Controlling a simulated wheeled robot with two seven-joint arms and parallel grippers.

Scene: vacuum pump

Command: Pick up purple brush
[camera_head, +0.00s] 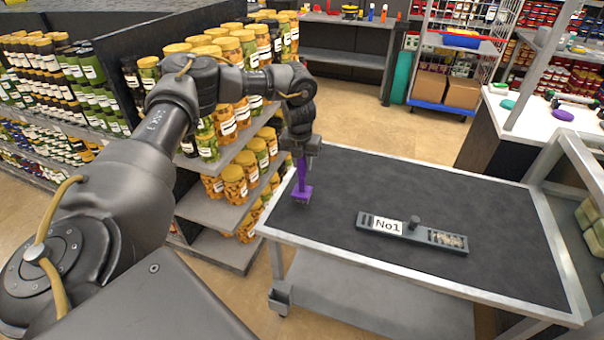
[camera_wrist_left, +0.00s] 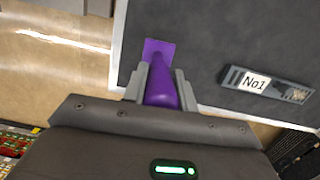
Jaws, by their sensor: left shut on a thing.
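The purple brush (camera_head: 302,187) hangs upright below my left gripper (camera_head: 301,153), near the left end of the dark-topped table. My left gripper is shut on the brush's handle. In the left wrist view the brush (camera_wrist_left: 160,88) sits between the two grey fingers of the gripper (camera_wrist_left: 160,92), with its flat purple head pointing away. I cannot tell whether the brush head touches the table top. My right gripper is not in view.
The metal-edged table (camera_head: 400,185) carries a grey plate labelled No1 (camera_head: 411,233) with a small knob. The table top around it is clear. Shelves of yellow-lidded jars (camera_head: 235,185) stand close at the left. A white counter (camera_head: 545,120) stands at the right.

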